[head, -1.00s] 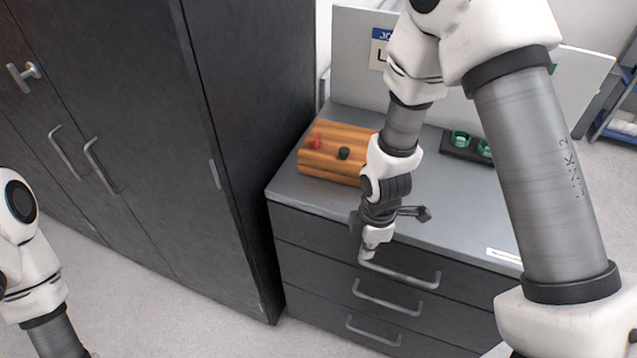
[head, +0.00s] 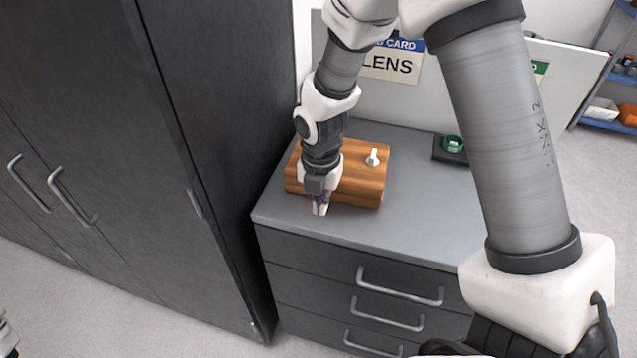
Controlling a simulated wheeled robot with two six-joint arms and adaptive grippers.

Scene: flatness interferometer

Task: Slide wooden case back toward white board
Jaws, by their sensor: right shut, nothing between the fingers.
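The wooden case (head: 362,183) is a striped brown box on the grey top of the drawer cabinet. A pale knob (head: 373,158) stands on its right part. My right gripper (head: 320,208) is shut and empty, pointing down at the case's front side, left of its middle. I cannot tell whether the fingertips touch the case. My right wrist hides part of the case's top and left side. The white board (head: 465,98) stands upright behind the case, with a LENS card (head: 392,66) on it.
A tall dark cabinet (head: 215,120) stands close on the left. A black tray with green round parts (head: 452,145) lies right of the case. The cabinet top (head: 420,205) is clear in front of the tray. Drawer handles (head: 400,288) stick out below.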

